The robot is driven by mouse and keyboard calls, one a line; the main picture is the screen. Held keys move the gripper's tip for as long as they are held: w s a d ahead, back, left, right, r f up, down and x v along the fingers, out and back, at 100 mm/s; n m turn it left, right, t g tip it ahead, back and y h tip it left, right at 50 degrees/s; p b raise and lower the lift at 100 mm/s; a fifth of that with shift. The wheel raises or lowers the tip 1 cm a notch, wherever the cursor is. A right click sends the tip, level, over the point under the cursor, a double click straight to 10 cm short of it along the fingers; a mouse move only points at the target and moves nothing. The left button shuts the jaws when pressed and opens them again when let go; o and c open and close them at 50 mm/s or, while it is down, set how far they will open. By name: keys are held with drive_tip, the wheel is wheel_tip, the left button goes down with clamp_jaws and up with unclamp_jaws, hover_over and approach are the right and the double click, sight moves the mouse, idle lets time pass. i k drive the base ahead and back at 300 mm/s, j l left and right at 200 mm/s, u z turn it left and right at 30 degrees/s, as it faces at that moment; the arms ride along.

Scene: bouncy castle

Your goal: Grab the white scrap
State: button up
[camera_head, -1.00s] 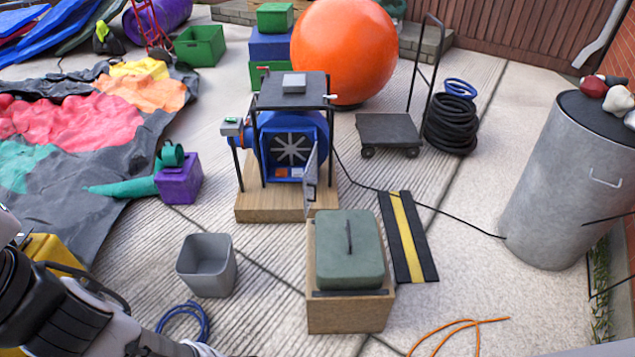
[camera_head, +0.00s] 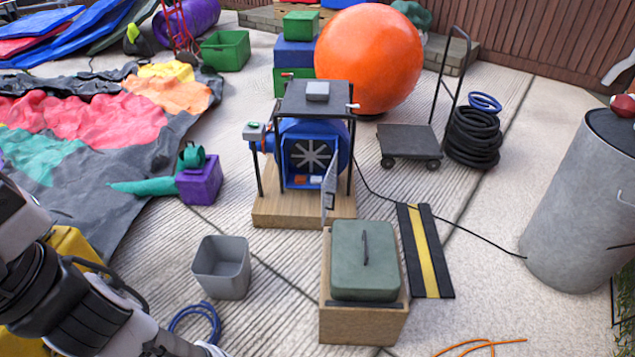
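I cannot pick out the white scrap with certainty. A small pale patch (camera_head: 315,181) shows beside an orange one at the lower front of the blue blower (camera_head: 318,140), behind its open grey flap (camera_head: 329,192). It is too small to tell whether it is a loose scrap. My arm reaches in from the lower left. Its far end runs off the bottom edge, so my gripper's fingers are not in view.
A grey open bin (camera_head: 222,268) and a wooden box with a green lid (camera_head: 365,260) stand in front of the blower. A black-yellow cable ramp (camera_head: 424,250), a flat cart (camera_head: 409,141) and a metal drum (camera_head: 580,210) are to the right.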

sight(315, 180)
drive_tip(key=i+j, duration=0.15)
drive_tip(key=i, duration=0.3)
drive_tip(key=i+j, duration=0.1)
drive_tip(key=i, duration=0.35)
drive_tip(key=i+j, duration=0.15)
drive_tip(key=i, duration=0.25)
